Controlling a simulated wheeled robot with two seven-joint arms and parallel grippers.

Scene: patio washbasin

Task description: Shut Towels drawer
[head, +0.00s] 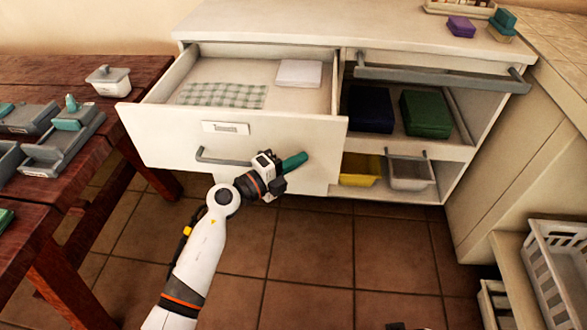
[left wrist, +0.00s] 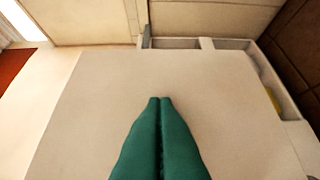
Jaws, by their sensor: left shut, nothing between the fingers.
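The drawer (head: 170,140) in the white cabinet stands pulled out. Its front has a label plate (head: 225,128), too small to read, and a grey bar handle (head: 222,162). Inside lie a checked cloth (head: 222,95) and a white folded cloth (head: 299,73). My left gripper (head: 303,157) is shut and empty, in front of the drawer front, to the right of the handle. In the left wrist view, its green fingers (left wrist: 160,100) are together before a broad pale panel (left wrist: 155,75). I cannot tell whether they touch it.
A red-brown wooden table (head: 75,75) with grey trays stands at the left. Right of the drawer, open shelves hold dark folded cloths (head: 426,113) and bins (head: 410,174), with a grey bar (head: 440,76) across their top. A white basket (head: 556,270) stands lower right. The tiled floor (head: 310,250) is clear.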

